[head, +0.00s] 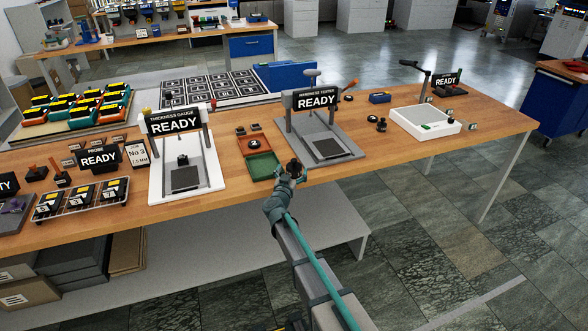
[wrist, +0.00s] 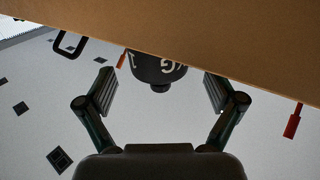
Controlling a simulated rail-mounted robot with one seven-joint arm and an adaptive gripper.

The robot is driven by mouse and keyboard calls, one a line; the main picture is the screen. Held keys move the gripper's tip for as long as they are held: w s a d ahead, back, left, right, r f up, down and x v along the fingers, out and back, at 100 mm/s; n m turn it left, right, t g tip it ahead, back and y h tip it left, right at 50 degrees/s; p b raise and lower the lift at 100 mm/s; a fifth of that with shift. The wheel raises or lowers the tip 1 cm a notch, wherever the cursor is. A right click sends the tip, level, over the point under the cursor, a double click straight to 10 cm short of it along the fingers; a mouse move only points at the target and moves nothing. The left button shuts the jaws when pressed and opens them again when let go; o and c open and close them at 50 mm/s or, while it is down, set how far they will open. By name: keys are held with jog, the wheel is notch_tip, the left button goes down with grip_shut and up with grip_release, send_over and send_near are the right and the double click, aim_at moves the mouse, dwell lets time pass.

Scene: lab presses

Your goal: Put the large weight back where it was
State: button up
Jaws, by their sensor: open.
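My gripper (head: 291,171) is over the table's front edge, in front of the hardness tester. In the wrist view my gripper (wrist: 165,92) has its fingers wide apart. A dark round weight (wrist: 158,68) with white markings shows between and beyond the fingers, with clear gaps on both sides; its upper part meets a brown surface. I cannot tell which of these the wrist view shows.
The hardness tester (head: 289,125) stands just behind my gripper, with an open green tray (head: 263,166) to the left. The thickness gauge (head: 210,183) is farther left. A white tray (head: 411,114) is at the right. The wooden table (head: 487,127) is clear at its right end.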

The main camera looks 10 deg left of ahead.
jog(key=w, duration=0.2)
jog(key=shift+w+d, duration=0.2)
jog(key=shift+w, duration=0.15)
jog(key=shift+r, duration=0.1)
grip_shut()
